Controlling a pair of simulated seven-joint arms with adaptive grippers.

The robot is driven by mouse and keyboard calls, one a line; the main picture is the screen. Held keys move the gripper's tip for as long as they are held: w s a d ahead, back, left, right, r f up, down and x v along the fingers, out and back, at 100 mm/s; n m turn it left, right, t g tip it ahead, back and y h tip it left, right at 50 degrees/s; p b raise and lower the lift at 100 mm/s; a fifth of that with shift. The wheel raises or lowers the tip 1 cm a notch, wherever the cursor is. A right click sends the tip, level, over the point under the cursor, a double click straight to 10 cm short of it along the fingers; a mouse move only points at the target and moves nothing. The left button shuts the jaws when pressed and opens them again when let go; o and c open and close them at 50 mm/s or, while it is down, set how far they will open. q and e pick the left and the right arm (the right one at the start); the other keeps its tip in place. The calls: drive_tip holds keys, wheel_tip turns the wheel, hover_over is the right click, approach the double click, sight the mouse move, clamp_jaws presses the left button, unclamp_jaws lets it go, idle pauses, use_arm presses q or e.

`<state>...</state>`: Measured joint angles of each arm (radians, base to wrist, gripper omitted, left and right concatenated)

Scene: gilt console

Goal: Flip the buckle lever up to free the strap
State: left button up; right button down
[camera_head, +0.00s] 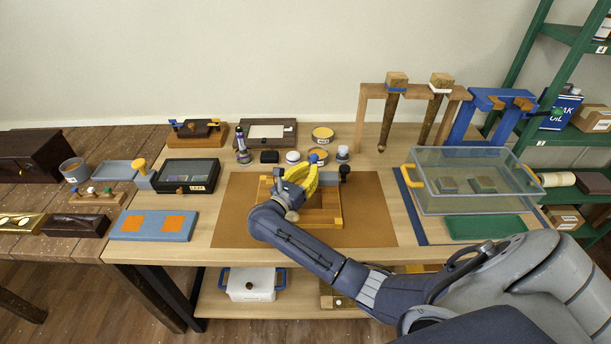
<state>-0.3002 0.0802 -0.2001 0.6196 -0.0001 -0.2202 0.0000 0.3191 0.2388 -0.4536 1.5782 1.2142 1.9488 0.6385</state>
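A yellow strap (309,181) arches over a wooden board (334,213) on the brown mat at the middle of the table. A blue knob (313,158) shows at the strap's upper end, and a dark clamp-like part (344,170) sits at the board's right. I cannot tell which of these is the buckle lever. My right gripper (283,183) is at the left side of the strap, close to or touching it. My wrist hides part of the board and the fingertips are too small to read. My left gripper is not in view.
The brown mat (375,225) is clear to the right. Several tins and jars, such as a yellow tin (322,134), stand behind the board. A clear bin (470,200) with a yellow handle stands at the right, and a small dark case (187,185) at the left.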

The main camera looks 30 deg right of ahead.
drive_tip(key=shift+w+d, duration=0.1)
drive_tip(key=shift+d, duration=0.25)
drive_tip(key=shift+d+r, duration=0.1)
drive_tip(key=shift+d, duration=0.1)
drive_tip(key=shift+d+m+y, duration=0.3)
drive_tip(key=shift+m+y, duration=0.2)
drive_tip(key=shift+m, duration=0.2)
drive_tip(key=shift+a, duration=0.1)
